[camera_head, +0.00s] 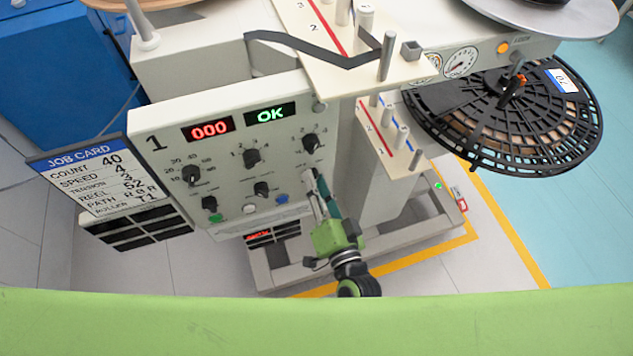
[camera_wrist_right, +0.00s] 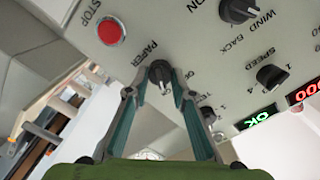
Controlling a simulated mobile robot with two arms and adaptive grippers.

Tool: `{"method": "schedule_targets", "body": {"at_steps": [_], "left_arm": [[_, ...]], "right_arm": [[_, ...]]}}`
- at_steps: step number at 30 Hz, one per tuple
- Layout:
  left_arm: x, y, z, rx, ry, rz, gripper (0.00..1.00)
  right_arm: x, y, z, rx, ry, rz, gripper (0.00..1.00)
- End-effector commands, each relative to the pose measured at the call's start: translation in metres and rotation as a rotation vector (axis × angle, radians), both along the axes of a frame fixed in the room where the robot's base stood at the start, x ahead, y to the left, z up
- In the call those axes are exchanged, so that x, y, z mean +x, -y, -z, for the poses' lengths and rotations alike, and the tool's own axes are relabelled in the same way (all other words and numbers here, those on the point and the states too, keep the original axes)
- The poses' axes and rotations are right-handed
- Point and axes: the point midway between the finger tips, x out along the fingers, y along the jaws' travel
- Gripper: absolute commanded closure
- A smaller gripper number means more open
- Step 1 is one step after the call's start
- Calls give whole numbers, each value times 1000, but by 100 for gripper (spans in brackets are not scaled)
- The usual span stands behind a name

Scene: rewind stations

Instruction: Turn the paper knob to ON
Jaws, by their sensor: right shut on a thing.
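The paper knob (camera_wrist_right: 159,72) is a small black knob beside the label PAPER in the right wrist view. It sits on the cream panel (camera_head: 228,178), which is tilted in the head view. My right gripper (camera_wrist_right: 158,82) is shut on the knob, with one teal finger on each side. In the head view the right gripper (camera_head: 314,180) reaches the panel's lower right and hides the knob. My left gripper is not in view.
A red STOP button (camera_wrist_right: 111,32) and the wind knob (camera_wrist_right: 238,10) are near the gripper. The speed knob (camera_head: 251,157) is above and left. A job card (camera_head: 97,177) stands left. A black reel (camera_head: 506,119) hangs at right.

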Motion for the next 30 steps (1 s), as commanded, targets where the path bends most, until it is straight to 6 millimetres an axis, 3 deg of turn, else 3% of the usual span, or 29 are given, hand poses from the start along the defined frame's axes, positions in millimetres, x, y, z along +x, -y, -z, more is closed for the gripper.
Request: {"method": "schedule_targets", "body": {"at_steps": [2,3,5,17,20,30], "left_arm": [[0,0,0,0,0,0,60],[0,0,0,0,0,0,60],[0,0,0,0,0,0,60],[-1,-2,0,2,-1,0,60],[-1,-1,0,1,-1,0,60],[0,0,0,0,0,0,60]], "right_arm": [[0,0,0,1,-2,0,99],[0,0,0,1,-2,0,72],[0,0,0,1,-2,0,60],[-5,1,1,-1,-1,0,60],[-16,5,1,-3,-2,0,60],[-84,27,2,-1,-4,-2,60]]}}
